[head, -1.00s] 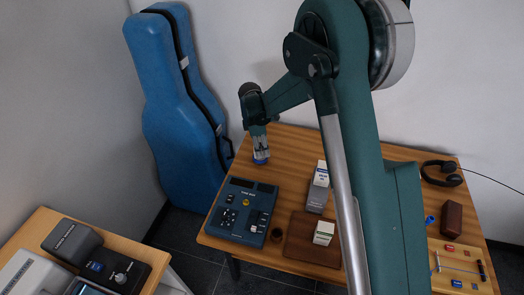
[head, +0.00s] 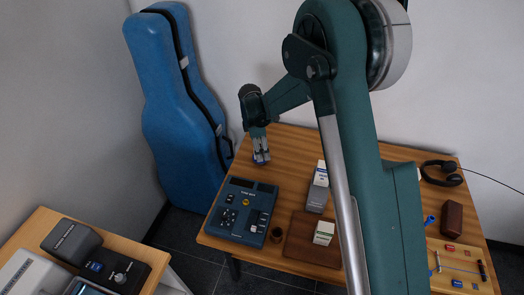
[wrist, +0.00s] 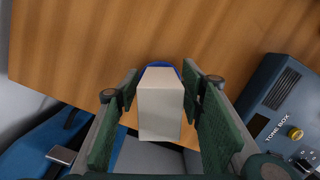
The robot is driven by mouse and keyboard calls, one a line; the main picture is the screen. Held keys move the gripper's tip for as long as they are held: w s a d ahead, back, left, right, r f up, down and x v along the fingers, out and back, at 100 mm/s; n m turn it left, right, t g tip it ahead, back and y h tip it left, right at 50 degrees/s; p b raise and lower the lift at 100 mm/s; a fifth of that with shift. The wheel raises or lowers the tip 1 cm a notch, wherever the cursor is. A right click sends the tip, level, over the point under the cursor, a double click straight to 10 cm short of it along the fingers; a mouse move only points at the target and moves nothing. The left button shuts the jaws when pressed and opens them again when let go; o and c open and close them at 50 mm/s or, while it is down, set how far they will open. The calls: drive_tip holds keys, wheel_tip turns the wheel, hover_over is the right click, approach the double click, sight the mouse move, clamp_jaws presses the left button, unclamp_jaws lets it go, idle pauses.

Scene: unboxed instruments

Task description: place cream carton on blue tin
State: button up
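The cream carton (wrist: 160,105) stands between my gripper's two green fingers in the wrist view. The blue tin (wrist: 160,64) shows as a blue rim just past the carton's far end; most of it is hidden. In the head view the blue tin (head: 261,162) is on the wooden table below my gripper (head: 261,154), with the carton mostly hidden by the fingers. The carton seems to rest on the tin. My gripper (wrist: 160,90) is open around the carton, with a gap on both sides.
A dark blue tone box (head: 242,212) lies in front of the tin. A blue instrument case (head: 175,110) leans at the left. Table around the tin is clear.

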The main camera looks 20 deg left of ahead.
drive_tip(key=shift+r, duration=0.1)
drive_tip(key=r, duration=0.4)
drive_tip(key=a+r, duration=0.1)
drive_tip(key=r, duration=0.3)
drive_tip(key=r+p, duration=0.1)
drive_tip(key=r, duration=0.3)
drive_tip(key=shift+s+a, duration=0.3)
drive_tip(key=shift+s, duration=0.05)
drive_tip(key=shift+d, duration=0.1)
idle(0.4)
drive_tip(key=shift+d+r, duration=0.25)
drive_tip(key=shift+r, duration=0.05)
drive_tip(key=s+d+r+m+t+y, duration=0.1)
drive_tip(key=s+d+r+m, duration=0.3)
drive_tip(key=d+r, duration=0.45)
drive_tip(key=s+d+r+m+t, duration=0.1)
drive_tip(key=s+d+r+m, duration=0.3)
drive_tip(key=d, duration=0.7)
drive_tip(key=s+d+r+m+t+y, duration=0.1)
drive_tip(key=s+d+r+m, duration=0.2)
drive_tip(key=s+d+r, duration=0.35)
drive_tip(key=s+d+f+m+t, duration=0.1)
drive_tip(key=s+d+m+t, duration=0.2)
drive_tip(key=s+d+m, duration=0.8)
drive_tip(key=s+d, duration=0.9)
drive_tip(key=shift+s+m, duration=0.15)
drive_tip(key=shift+m, duration=0.15)
